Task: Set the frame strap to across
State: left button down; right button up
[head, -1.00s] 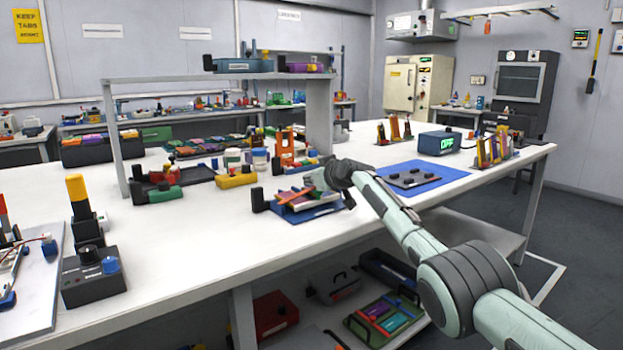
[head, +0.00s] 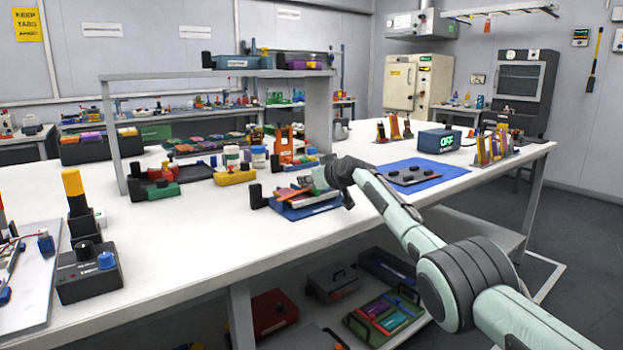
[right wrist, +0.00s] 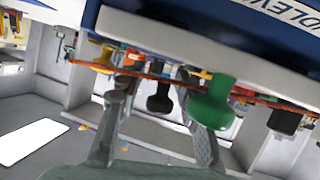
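A blue fixture (head: 312,211) with a pale bar on it sits near the table's front edge in the head view. A red-orange strip (head: 290,194), possibly the frame strap, lies on it at a slant. In the right wrist view a white-edged blue body (right wrist: 200,40) with a partly cut-off label fills the top, above an orange strip (right wrist: 90,67). A green knob (right wrist: 212,104) and a black knob (right wrist: 159,98) stand out below it. My right gripper (right wrist: 157,88) has its fingers apart, close to the knobs. In the head view it is at the fixture's right side (head: 322,180).
A blue mat (head: 450,171) with a grey plate lies to the right. The table's front left middle (head: 210,245) is clear.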

jog(key=shift+s+d+r, duration=0.35)
jog(key=shift+s+d, duration=0.1)
jog(key=shift+s, duration=0.05)
jog(key=v, duration=1)
jog(key=shift+s+a, duration=0.1)
jog(key=shift+s, duration=0.3)
jog(key=shift+c, duration=0.2)
